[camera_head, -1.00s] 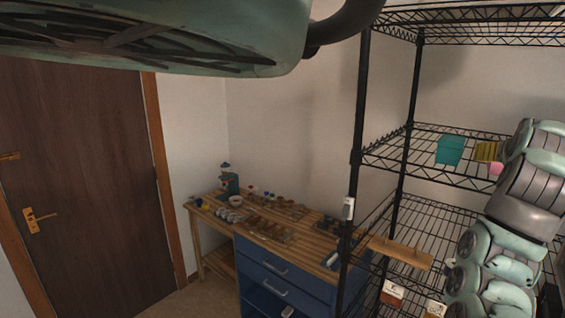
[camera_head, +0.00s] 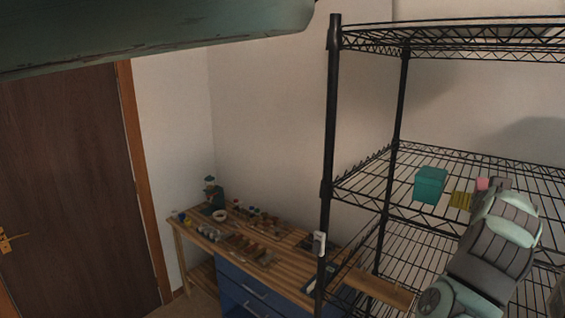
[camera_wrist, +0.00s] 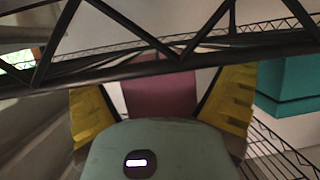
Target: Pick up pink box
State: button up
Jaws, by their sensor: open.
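The pink box (camera_head: 482,184) is on the middle wire shelf (camera_head: 357,186), partly hidden by my arm and gripper. In the wrist view the pink box (camera_wrist: 160,94) shows between the two yellow fingers, beyond a black wire shelf edge. My gripper (camera_wrist: 163,100) is open, with one finger on each side of the box in the picture. I cannot tell whether either finger touches it. In the head view a yellow finger of my gripper (camera_head: 462,200) shows left of the box.
A teal box (camera_head: 430,186) stands on the same shelf, left of the pink box; it also shows close to the right finger in the wrist view (camera_wrist: 290,85). A black shelf post (camera_head: 330,120) and wire edges stand nearby. A wooden workbench (camera_head: 270,262) is at lower left.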

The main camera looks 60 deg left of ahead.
jog(key=shift+a+f, duration=0.1)
jog(key=c, duration=1.3)
